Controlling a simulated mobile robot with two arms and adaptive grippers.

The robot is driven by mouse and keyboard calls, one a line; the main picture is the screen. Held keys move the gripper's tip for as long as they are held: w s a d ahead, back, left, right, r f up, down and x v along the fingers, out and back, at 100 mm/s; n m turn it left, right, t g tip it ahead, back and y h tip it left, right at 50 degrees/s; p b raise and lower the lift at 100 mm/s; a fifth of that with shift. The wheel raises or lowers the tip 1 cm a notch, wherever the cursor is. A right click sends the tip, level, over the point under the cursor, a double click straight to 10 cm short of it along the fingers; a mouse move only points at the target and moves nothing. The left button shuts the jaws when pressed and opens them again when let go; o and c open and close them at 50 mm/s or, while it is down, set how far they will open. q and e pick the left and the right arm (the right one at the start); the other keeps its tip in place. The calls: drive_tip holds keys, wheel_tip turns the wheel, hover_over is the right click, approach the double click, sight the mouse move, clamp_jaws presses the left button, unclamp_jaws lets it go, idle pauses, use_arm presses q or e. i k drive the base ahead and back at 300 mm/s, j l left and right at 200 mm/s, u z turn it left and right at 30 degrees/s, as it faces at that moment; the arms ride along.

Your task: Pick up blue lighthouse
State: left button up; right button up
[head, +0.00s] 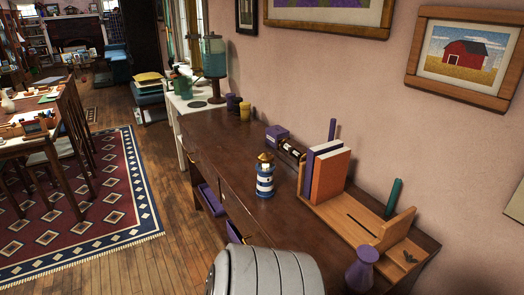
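The blue lighthouse (265,180) is a small figure with blue and white bands and a brown and gold top. It stands upright on the dark wooden desk (232,150), near the desk's front edge and left of the book rack. Nothing covers it from this view. Neither of my grippers shows in the head view.
A wooden book rack (345,222) holds an orange book (330,175) and a purple book (314,158). A purple vase (362,268) stands at the near end. A purple box (277,136) and a small bottle on a stand (291,149) sit behind the lighthouse. Purple drawers (211,200) are partly open below.

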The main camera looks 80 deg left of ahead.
sight(264, 189)
drive_tip(key=u, duration=2.7)
